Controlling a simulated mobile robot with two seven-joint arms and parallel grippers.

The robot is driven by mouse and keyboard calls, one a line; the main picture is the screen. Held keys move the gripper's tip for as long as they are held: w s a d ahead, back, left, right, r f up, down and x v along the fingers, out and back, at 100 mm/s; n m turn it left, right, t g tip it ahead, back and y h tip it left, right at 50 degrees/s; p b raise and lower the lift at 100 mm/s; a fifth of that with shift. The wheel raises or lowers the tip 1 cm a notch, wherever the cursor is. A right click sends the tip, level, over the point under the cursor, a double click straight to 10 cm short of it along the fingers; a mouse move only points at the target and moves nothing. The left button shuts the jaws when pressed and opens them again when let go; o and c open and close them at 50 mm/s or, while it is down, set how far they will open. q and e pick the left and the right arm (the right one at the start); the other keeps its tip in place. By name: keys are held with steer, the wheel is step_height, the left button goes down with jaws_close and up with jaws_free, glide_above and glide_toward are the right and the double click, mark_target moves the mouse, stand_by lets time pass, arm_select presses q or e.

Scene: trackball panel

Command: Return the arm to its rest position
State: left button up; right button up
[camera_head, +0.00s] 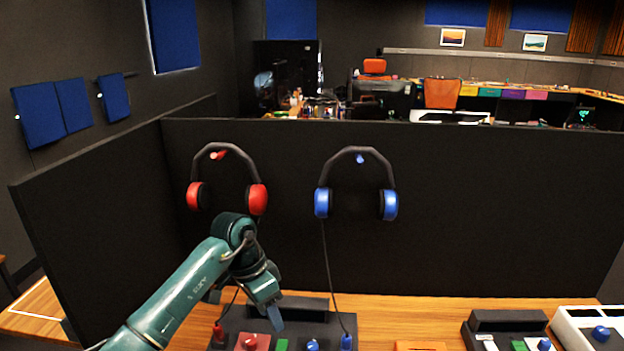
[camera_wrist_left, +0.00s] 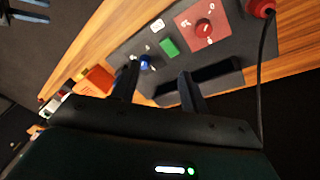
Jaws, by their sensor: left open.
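My left arm, dark green, reaches in from the lower left in the head view. My left gripper (camera_head: 268,315) points down over the dark grey control panel (camera_head: 300,303) on the wooden desk. In the left wrist view, my left gripper (camera_wrist_left: 160,88) shows two dark fingers spread apart, with nothing held between them. Below them the panel shows a blue knob (camera_wrist_left: 146,63), a green button (camera_wrist_left: 169,47) and a red plate with a red knob (camera_wrist_left: 204,28). My right gripper is not in view.
Red headphones (camera_head: 257,198) and blue headphones (camera_head: 388,204) hang on pegs on the dark partition (camera_head: 480,210). A cable runs down from the blue pair. More panels stand at the right, including a dark one (camera_head: 508,320) and a white one (camera_head: 575,320).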

arm_select(q)
steer(key=s+d+r+m+t+h, duration=0.1)
steer(key=s+d+m+t+h, duration=0.15)
steer(key=s+d+h, duration=0.4)
steer(key=s+d+r+m+t+h, duration=0.1)
steer(key=s+d+m+t+h, duration=0.15)
steer(key=d+h, duration=0.55)
steer(key=s+a+f+n+t+y, duration=0.2)
steer(key=a+f+n+t+y, duration=0.25)
steer(key=a+n+t, duration=0.2)
steer(key=s+a+f+n+t+y, duration=0.1)
steer(key=a+f+n+t+y, duration=0.4)
steer(key=a, duration=0.3)
steer(key=s+a+f+g+y, duration=0.4)
steer(key=s+f, duration=0.6)
steer(key=s, duration=0.3)
steer(key=shift+a+f+n+g+y, duration=0.15)
steer(key=shift+f+n+g+y, duration=0.3)
steer(key=shift+g, duration=0.8)
